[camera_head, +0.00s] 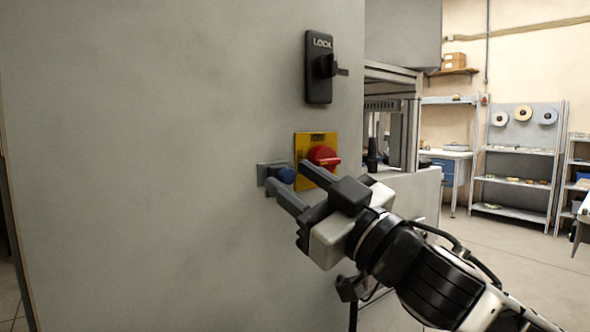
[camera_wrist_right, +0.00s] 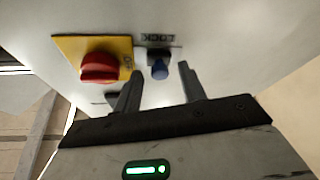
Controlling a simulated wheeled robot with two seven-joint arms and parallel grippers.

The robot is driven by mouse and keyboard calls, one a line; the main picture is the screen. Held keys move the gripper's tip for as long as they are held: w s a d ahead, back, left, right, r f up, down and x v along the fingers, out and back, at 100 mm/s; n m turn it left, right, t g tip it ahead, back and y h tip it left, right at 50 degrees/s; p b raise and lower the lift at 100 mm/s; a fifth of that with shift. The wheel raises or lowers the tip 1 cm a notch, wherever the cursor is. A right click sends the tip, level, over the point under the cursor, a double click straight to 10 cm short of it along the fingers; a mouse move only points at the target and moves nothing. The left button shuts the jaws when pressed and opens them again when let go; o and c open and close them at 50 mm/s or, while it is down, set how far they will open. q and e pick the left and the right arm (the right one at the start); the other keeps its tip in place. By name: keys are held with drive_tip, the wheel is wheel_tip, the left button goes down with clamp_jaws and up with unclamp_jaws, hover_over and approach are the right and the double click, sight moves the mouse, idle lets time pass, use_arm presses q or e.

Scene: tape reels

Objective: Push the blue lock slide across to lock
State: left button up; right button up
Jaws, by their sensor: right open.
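The blue lock slide (camera_head: 286,175) is a small blue knob on a grey bracket (camera_head: 266,172) fixed to the grey cabinet panel. My right gripper (camera_head: 289,186) is open, with its fingertips close to the knob. In the right wrist view the blue knob (camera_wrist_right: 160,70) shows between and beyond the two fingers of the gripper (camera_wrist_right: 158,82), below a plate lettered LOCK (camera_wrist_right: 157,38). I cannot tell whether a finger touches the knob. My left gripper is not in view.
A red rotary switch (camera_head: 322,156) on a yellow plate (camera_head: 308,181) sits right beside the slide, close to my upper finger. A black LOCK handle (camera_head: 319,90) is above. Shelves with reels (camera_head: 522,113) stand far right. The panel to the left is bare.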

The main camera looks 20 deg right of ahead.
drive_tip(key=shift+w+a+r, duration=0.2)
drive_tip(key=shift+w, duration=0.2)
drive_tip(key=shift+c, duration=0.3)
